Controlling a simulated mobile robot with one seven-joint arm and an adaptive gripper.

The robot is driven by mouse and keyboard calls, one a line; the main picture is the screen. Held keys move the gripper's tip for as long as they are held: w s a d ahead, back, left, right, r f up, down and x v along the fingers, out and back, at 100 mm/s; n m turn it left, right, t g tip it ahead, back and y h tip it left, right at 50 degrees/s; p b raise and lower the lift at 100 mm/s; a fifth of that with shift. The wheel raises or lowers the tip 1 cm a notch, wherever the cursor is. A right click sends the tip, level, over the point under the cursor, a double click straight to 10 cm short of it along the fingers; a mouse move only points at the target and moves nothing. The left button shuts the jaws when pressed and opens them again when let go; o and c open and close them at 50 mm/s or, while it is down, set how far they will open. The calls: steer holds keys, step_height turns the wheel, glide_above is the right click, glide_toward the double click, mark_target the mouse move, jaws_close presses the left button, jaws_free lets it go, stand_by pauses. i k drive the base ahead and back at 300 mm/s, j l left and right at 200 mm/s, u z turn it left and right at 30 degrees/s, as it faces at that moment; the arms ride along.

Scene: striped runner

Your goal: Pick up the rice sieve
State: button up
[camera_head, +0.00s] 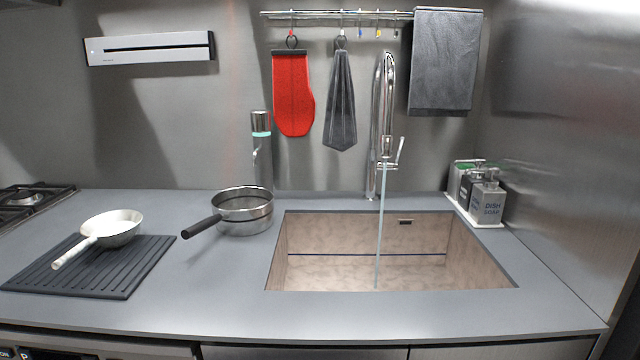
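No part of my gripper shows in the head view. Two handled vessels could be the rice sieve, and I cannot tell for certain which one is. A white round bowl (118,229) with a long pale handle rests on a black ribbed mat (118,285) at the left, its handle pointing to the lower left. A steel round pan-like vessel (248,218) with a black handle (202,227) stands on the grey counter left of the sink, its handle also pointing to the lower left. I cannot see holes or mesh in either. Both stand upright and apart from each other.
A sunken sink (350,268) takes up the counter's right half, with water running from a tall faucet (388,110). Soap bottles (487,203) stand in a caddy at the right. A steel cylinder (262,150) stands behind the steel vessel. The counter's front strip (220,315) is clear.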

mark_target(114, 229)
steer(key=j+z, duration=0.15)
steer(key=j, duration=0.6)
steer(key=k+j+z, duration=0.1)
steer(key=j, duration=0.6)
steer(key=j+z, duration=0.15)
steer(key=j, duration=0.6)
steer(key=i, duration=0.9)
